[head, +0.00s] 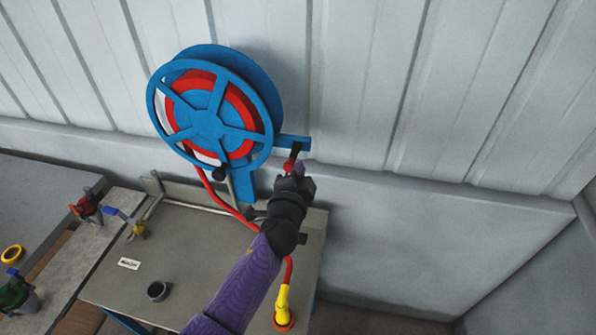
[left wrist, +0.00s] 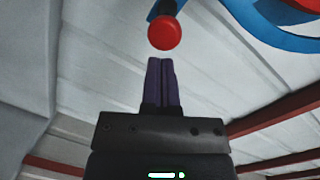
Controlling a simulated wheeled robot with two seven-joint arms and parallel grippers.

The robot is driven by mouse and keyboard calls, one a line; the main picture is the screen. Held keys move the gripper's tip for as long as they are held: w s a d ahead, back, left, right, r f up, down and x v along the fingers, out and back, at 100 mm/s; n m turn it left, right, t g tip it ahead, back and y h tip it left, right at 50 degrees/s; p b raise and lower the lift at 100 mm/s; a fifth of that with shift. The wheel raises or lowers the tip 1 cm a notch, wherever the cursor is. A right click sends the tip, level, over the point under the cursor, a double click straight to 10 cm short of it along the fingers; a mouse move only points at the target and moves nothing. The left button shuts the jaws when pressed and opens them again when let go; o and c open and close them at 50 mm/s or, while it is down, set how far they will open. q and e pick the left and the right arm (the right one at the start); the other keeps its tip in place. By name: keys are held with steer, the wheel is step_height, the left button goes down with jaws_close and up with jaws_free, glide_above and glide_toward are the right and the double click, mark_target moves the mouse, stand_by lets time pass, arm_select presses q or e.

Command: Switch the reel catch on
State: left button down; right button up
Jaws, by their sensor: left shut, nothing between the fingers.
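The blue hose reel (head: 207,122) is mounted in front of the white wall and carries a red hose. A short blue arm (head: 294,141) sticks out at its lower right. The reel catch there is a dark lever with a red knob (head: 289,165); the red knob also shows in the left wrist view (left wrist: 164,32), just past the fingertips. My left gripper (head: 298,172) is right at the knob in the head view. In the left wrist view its purple fingers (left wrist: 161,62) are together, with nothing between them, and a small gap separates them from the knob.
A red valve (head: 87,206) stands further left. The space right of my arm is clear.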

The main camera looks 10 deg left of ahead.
stand_by(0.3)
arm_select(q)
steer(key=a, duration=0.3)
steer(key=shift+a+p, duration=0.3)
steer(key=shift+p, duration=0.05)
steer(key=shift+r, duration=0.1)
